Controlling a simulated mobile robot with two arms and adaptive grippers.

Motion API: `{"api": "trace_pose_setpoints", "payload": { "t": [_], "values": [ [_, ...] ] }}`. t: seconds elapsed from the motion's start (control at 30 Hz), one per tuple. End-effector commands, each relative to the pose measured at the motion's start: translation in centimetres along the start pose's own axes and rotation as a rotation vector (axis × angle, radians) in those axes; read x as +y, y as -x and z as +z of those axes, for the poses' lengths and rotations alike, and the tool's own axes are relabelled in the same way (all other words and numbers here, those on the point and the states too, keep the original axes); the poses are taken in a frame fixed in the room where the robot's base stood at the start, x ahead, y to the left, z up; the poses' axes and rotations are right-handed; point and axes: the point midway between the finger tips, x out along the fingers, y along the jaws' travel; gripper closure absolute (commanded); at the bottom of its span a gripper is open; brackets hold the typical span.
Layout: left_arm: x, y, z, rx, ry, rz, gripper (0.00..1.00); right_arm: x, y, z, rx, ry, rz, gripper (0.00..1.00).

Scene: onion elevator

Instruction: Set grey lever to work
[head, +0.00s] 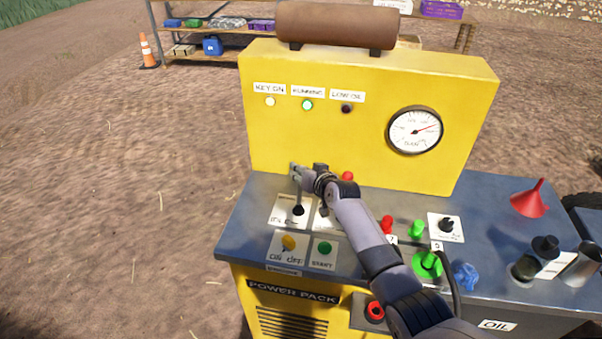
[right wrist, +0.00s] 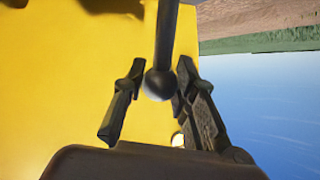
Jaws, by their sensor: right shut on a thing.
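The grey lever (head: 298,192) rises from a dark boot on a white label plate (head: 285,213) at the left of the power pack's top. My right gripper (head: 299,171) is at the lever's upper end, with my arm coming in from the lower right. In the right wrist view the lever shows as a dark rod (right wrist: 166,35) ending in a round ball knob (right wrist: 159,83) between the two fingers of my right gripper (right wrist: 156,92). The gripper is shut on the lever. The lever's plate is partly covered by my arm. My left gripper is not in view.
The yellow panel (head: 340,150) stands close behind the lever, with KEY ON and RUNNING lamps lit and a gauge (head: 414,130). A yellow key switch (head: 288,243) and green START button (head: 324,249) sit in front. A red funnel (head: 529,199) stands at right.

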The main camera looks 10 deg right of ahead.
Motion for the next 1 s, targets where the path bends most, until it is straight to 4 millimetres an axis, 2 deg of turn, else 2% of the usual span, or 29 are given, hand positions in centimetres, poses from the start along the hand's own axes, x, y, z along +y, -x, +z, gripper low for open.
{"api": "trace_pose_setpoints", "payload": {
  "t": [0.17,0.2,0.5,0.83,1.0],
  "values": [
    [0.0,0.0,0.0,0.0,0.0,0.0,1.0,0.1,0.0,-0.1,0.003,0.001,0.002,1.0],
    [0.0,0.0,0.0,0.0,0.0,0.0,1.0,0.1,0.0,-0.1,0.003,0.001,0.002,0.73],
    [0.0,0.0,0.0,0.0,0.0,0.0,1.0,0.1,0.0,-0.1,0.002,0.0,0.001,0.53],
    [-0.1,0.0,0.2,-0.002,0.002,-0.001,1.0,0.0,0.1,-0.1,0.001,0.0,0.0,0.53],
    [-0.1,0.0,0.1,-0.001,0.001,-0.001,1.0,0.1,1.1,0.0,0.002,-0.001,-0.001,0.53]
  ]
}}
